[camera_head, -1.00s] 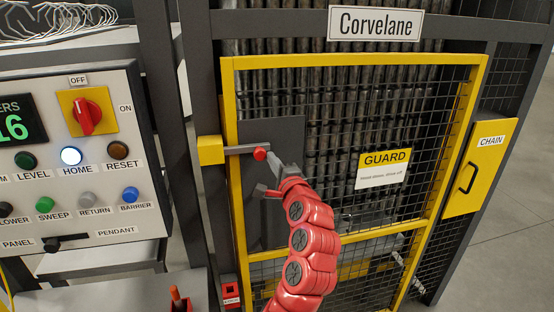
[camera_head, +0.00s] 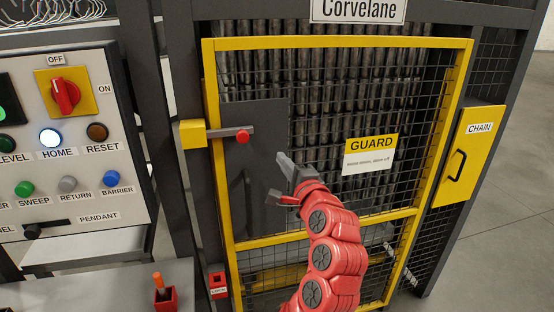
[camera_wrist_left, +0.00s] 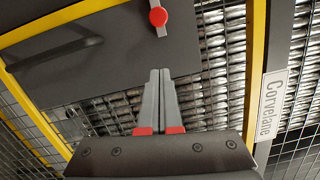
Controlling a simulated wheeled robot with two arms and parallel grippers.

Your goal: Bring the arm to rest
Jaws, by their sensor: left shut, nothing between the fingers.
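My left gripper (camera_head: 284,162) is in front of the guard door, to the right of and a little below the latch's red knob (camera_head: 243,137). A gap shows between them. In the left wrist view its two grey fingers (camera_wrist_left: 160,76) lie together, shut and empty. The latch bar (camera_head: 226,132) runs level from a yellow block (camera_head: 193,134) on the post. The red knob also shows at the top of the wrist view (camera_wrist_left: 158,17). The yellow-framed guard door (camera_head: 340,43) looks closed. My right gripper is not in view.
A control panel (camera_head: 20,168) stands at the left, with a red rotary switch (camera_head: 65,92) and a lit HOME button (camera_head: 50,138). A yellow CHAIN panel (camera_head: 470,155) is at the right. A red holder (camera_head: 165,298) sits at bottom left. Open floor (camera_head: 500,210) lies at the right.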

